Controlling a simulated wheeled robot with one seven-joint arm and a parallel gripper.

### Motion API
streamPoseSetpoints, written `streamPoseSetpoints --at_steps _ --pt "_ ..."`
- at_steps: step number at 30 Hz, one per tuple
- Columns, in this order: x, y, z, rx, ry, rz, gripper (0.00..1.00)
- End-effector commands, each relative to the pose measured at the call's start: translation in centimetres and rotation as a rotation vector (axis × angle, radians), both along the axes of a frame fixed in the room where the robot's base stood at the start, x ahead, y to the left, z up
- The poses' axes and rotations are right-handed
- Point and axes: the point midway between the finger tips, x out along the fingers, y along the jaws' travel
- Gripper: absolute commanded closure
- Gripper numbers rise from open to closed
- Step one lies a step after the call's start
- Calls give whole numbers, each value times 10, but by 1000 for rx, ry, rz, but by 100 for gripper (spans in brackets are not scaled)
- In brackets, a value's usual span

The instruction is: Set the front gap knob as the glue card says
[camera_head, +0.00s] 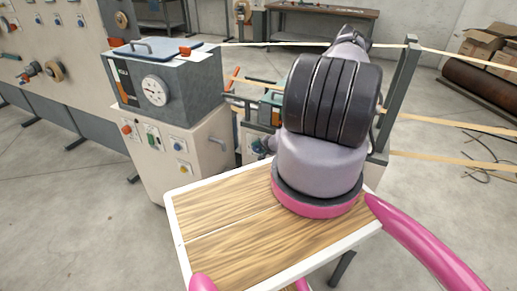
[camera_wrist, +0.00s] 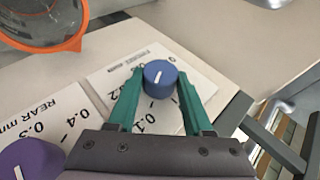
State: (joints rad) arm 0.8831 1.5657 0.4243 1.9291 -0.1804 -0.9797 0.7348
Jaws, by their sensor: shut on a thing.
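In the wrist view my gripper (camera_wrist: 160,72) has its two green fingers closed on the sides of a blue knob (camera_wrist: 160,78). The knob has a white pointer line that points up and slightly right in the picture. It sits on a white scale plate (camera_wrist: 175,118) with 0.1 and 0.2 readable; other marks are partly hidden by the fingers. A purple knob (camera_wrist: 22,165) stands on a plate marked REAR mm (camera_wrist: 48,118) with 0.3 and 0.4 showing. In the head view my arm hides the gripper and knobs. I can make out no glue card.
A clear vessel with an orange rim (camera_wrist: 75,42) is near the knobs at upper left. In the head view a grey machine with a round dial (camera_head: 154,91) stands left of my arm. Pale strips (camera_head: 450,122) run across behind it. A wood-topped surface (camera_head: 235,240) is in front.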

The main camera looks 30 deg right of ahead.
Motion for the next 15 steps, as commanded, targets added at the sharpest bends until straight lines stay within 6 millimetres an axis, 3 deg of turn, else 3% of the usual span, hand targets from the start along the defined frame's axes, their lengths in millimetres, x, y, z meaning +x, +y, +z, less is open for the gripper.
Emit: streamPoseSetpoints --at_steps 9,10,12,15 --pt "1 0 0 -1 -1 2 100" --pt "1 0 0 -1 -1 2 38" --pt "1 0 0 -1 -1 2 19" --pt "0 0 0 -1 0 1 19"
